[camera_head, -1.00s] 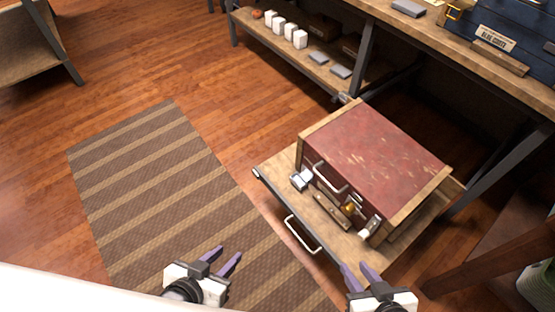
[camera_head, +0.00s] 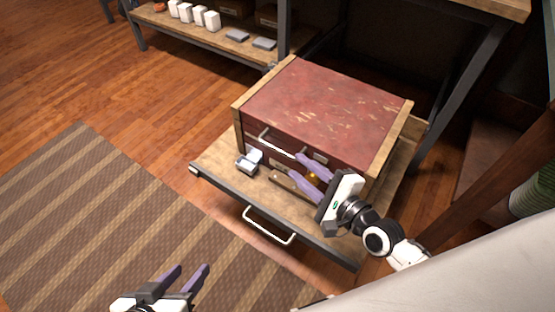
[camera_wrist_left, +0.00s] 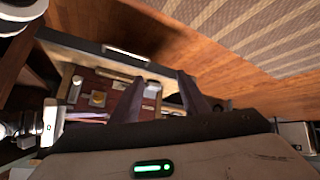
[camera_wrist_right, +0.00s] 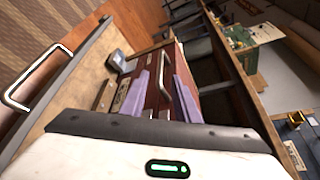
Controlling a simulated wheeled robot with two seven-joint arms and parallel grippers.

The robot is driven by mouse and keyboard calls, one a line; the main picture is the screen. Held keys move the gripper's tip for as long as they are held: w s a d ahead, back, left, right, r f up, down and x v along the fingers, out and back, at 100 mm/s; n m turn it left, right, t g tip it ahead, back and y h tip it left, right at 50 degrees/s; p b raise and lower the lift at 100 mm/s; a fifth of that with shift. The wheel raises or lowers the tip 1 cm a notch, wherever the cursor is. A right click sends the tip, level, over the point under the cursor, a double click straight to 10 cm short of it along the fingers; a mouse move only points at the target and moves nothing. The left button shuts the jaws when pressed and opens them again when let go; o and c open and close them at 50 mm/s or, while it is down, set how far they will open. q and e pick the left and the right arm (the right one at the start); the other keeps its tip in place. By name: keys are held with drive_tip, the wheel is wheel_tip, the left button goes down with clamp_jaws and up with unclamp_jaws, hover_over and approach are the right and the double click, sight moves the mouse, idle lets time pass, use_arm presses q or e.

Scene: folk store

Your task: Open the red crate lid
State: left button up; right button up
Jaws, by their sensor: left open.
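The red crate (camera_head: 320,105) has a scuffed red lid, lying closed, and wooden corner edges. Its front carries a pale metal handle (camera_head: 277,143) and a brass latch (camera_head: 313,176). My right gripper (camera_head: 312,178) is open, its purple fingers pointing at the crate front beside the latch. In the right wrist view the handle (camera_wrist_right: 162,72) appears between the fingers, with nothing gripped; contact cannot be told. My left gripper (camera_head: 187,277) is open and empty, low over the striped rug. The left wrist view shows the crate front with the latch (camera_wrist_left: 98,99).
The crate sits on a pulled-out wooden board (camera_head: 222,150) with a dark metal edge and pale handle (camera_head: 268,226). A dark table leg (camera_head: 465,100) stands right. The rug (camera_head: 100,220) is clear.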

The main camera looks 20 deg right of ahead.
sight(280, 150)
drive_tip(key=b+x, duration=0.2)
drive_tip(key=x, duration=0.7)
drive_tip(key=shift+w+b, duration=0.15)
drive_tip(key=shift+b, duration=0.25)
drive_tip(key=shift+w+a, duration=0.2)
drive_tip(key=shift+w, duration=0.25)
use_arm(q)
drive_tip(key=shift+w+d+m+h, duration=0.15)
drive_tip(key=shift+d+h, duration=0.05)
drive_tip(key=shift+d, duration=0.3)
drive_tip(key=shift+w+d+m+h, duration=0.15)
drive_tip(key=shift+d+h, duration=0.05)
drive_tip(key=shift+d, duration=0.25)
use_arm(e)
clamp_jaws()
